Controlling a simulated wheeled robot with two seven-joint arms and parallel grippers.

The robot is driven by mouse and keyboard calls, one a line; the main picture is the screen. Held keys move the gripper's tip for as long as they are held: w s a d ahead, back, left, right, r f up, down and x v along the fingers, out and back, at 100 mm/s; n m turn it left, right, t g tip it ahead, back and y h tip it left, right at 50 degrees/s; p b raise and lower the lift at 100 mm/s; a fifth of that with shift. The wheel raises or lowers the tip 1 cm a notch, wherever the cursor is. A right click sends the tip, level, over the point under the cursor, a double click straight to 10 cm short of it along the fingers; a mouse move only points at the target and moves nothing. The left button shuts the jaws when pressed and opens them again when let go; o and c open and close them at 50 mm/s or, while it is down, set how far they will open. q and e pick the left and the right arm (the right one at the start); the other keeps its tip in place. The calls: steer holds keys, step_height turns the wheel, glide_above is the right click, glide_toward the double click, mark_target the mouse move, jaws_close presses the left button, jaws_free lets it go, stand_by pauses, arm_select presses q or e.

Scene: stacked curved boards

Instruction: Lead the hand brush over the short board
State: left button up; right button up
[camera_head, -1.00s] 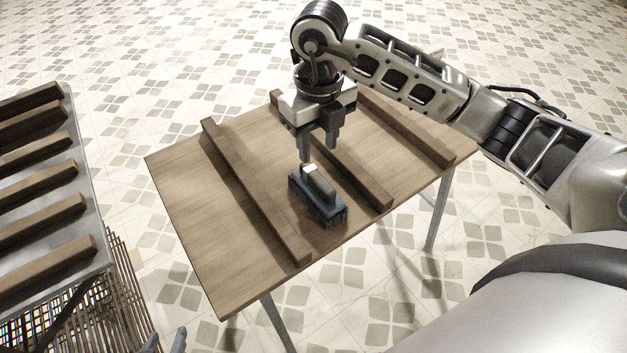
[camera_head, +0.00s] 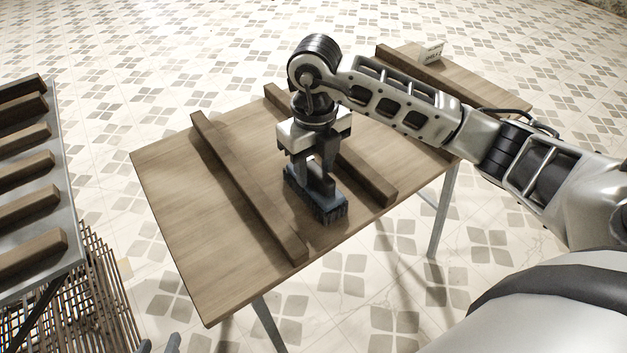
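The hand brush (camera_head: 328,207), a dark blue block with bristles and a raised grip on top, stands on the wooden table (camera_head: 185,215) between two raised dark wooden boards. One board (camera_head: 245,185) lies left of it, the other (camera_head: 368,174) right of it, partly hidden by my arm. I cannot tell which piece is the short board. My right gripper (camera_head: 316,168) points down, its fingers at the rear part of the brush's grip; whether they press on it is unclear. My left gripper (camera_head: 160,344) barely shows at the bottom edge, its fingertips apart.
A grey rack (camera_head: 66,228) with several dark wooden bars stands at the left, above a wire grid (camera_head: 105,290). Beyond my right arm, another wooden surface (camera_head: 490,92) carries a dark beam (camera_head: 402,62) and a small white card (camera_head: 432,53).

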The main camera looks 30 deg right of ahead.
jaws_close()
steer(key=shift+r, duration=0.15)
steer(key=shift+r+p, duration=1.85)
steer(key=shift+r, duration=0.6)
steer(key=shift+f, duration=0.1)
